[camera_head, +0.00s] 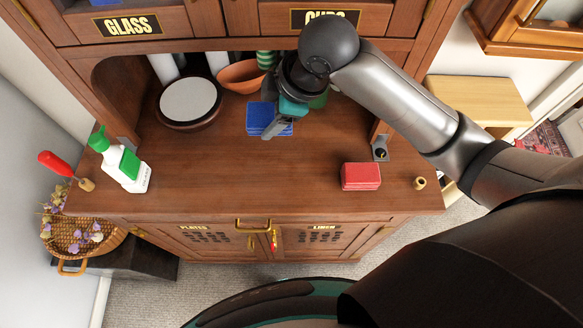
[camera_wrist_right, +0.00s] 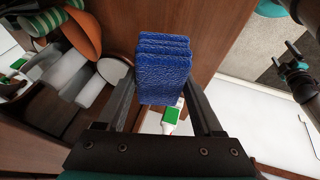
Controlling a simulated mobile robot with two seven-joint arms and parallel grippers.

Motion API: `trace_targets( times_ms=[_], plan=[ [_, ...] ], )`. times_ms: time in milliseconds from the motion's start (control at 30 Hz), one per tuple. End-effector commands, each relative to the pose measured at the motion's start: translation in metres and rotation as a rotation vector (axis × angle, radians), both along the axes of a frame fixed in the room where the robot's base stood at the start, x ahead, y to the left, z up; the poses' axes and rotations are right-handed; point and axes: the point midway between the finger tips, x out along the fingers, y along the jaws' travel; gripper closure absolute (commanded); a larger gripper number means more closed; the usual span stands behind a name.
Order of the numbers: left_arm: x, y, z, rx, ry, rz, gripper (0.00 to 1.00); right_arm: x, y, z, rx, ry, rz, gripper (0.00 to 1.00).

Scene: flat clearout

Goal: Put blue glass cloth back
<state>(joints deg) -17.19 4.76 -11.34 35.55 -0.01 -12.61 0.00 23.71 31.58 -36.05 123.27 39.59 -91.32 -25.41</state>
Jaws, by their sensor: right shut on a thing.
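The blue cloth (camera_head: 268,118) is a thick folded stack above the counter, in front of the open niche. In the right wrist view the blue cloth (camera_wrist_right: 164,70) sits between the two fingers. My right gripper (camera_head: 280,122) is shut on it; in the wrist view the right gripper (camera_wrist_right: 165,105) has a finger along each side. I cannot tell whether the cloth touches the counter.
A round white-topped item (camera_head: 189,100) and an orange bowl (camera_head: 241,77) stand in the niche. A spray bottle (camera_head: 126,166) is at the counter's left, a red cloth (camera_head: 360,176) at the right. PLATES (camera_head: 194,228) and LINEN (camera_head: 324,228) doors are below. The counter's middle front is clear.

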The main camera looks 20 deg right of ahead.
Motion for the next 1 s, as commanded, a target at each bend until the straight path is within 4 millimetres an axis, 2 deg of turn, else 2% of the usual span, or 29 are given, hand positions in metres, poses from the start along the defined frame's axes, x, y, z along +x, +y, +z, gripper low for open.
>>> trace_targets(
  times_ms=[33, 200, 333, 433, 567, 900, 1000],
  plan=[
    [0.0, 0.0, 0.016, 0.0, 0.0, 0.0, 0.13, -0.007, -0.007, 0.013, 0.01, 0.055, -0.006, 0.76],
    [0.0, 0.0, 0.035, 0.0, -0.001, 0.0, 0.13, -0.031, -0.02, 0.028, 0.051, 0.193, -0.006, 0.76],
    [0.001, 0.0, 0.042, 0.0, -0.001, 0.0, 0.13, -0.041, -0.027, 0.034, 0.068, 0.243, -0.002, 0.76],
    [0.0, -0.001, 0.042, -0.001, -0.001, 0.0, 0.13, -0.045, -0.028, 0.028, 0.075, 0.258, -0.001, 0.76],
    [0.001, -0.001, 0.038, -0.002, -0.001, 0.0, 0.13, -0.046, -0.028, -0.001, 0.075, 0.263, -0.001, 0.76],
    [0.0, -0.004, 0.031, -0.005, 0.0, 0.0, 0.13, -0.046, -0.027, -0.092, 0.075, 0.26, 0.0, 0.76],
    [0.0, -0.004, 0.029, -0.005, 0.0, -0.001, 0.13, -0.046, -0.027, -0.112, 0.075, 0.257, 0.0, 0.76]
  ],
)
